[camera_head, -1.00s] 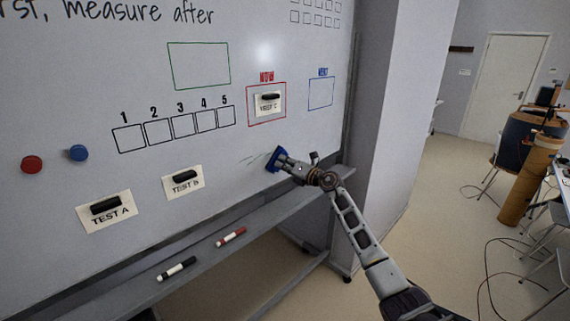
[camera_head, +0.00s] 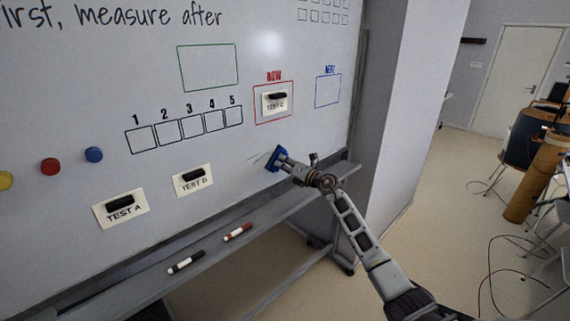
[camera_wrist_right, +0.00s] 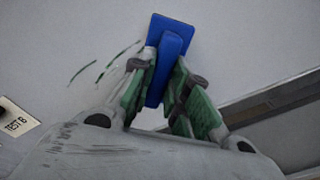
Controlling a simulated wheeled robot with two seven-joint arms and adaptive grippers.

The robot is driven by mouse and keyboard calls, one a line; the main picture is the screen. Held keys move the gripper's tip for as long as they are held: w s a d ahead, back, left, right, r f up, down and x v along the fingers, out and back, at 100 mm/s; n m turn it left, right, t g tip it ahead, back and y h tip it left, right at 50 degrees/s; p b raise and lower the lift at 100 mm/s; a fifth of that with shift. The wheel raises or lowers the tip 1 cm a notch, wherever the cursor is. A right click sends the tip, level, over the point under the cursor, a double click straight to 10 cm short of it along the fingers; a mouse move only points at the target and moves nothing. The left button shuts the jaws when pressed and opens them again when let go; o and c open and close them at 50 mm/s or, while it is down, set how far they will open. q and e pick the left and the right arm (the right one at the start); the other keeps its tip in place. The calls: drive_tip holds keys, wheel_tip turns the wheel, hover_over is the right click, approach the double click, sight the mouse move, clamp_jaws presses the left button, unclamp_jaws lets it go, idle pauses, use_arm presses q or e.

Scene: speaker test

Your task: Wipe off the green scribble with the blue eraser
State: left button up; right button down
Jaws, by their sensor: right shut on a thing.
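The blue eraser (camera_head: 276,158) is held by my right gripper (camera_head: 285,163), with its face against or very close to the whiteboard (camera_head: 230,150). In the right wrist view, the blue eraser (camera_wrist_right: 171,40) sits between the two green-padded fingers of the right gripper (camera_wrist_right: 165,85). Thin strokes of the green scribble (camera_wrist_right: 105,62) show on the board to the left of the eraser there. In the head view the scribble (camera_head: 258,157) is faint, just left of the eraser; part may be hidden behind it. My left gripper is not in view.
A TEST B card (camera_head: 193,183) and a TEST A card (camera_head: 121,210) are on the board to the left. The tray below holds a red marker (camera_head: 238,232) and a black marker (camera_head: 186,262). A TEST C card (camera_head: 276,106) is above. A grey pillar (camera_head: 405,120) stands right.

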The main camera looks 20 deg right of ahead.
drive_tip(key=shift+a, duration=0.15)
drive_tip(key=shift+s+a+p, duration=0.3)
drive_tip(key=shift+a+p, duration=0.5)
drive_tip(key=shift+p, duration=0.15)
drive_tip(key=shift+s+a+p, duration=0.3)
drive_tip(key=shift+a+p, duration=0.5)
drive_tip(key=shift+p, duration=0.1)
drive_tip(key=shift+a, duration=0.1)
drive_tip(key=shift+s+a, duration=0.1)
drive_tip(key=shift+a, duration=0.1)
drive_tip(key=shift+s+a, duration=0.25)
drive_tip(key=shift+a, duration=0.45)
drive_tip(key=shift+s+a, duration=0.25)
drive_tip(key=shift+a, duration=0.45)
drive_tip(key=shift+s+a, duration=0.35)
drive_tip(key=shift+a, duration=0.55)
drive_tip(key=shift+s+a, duration=0.3)
drive_tip(key=shift+a, duration=0.55)
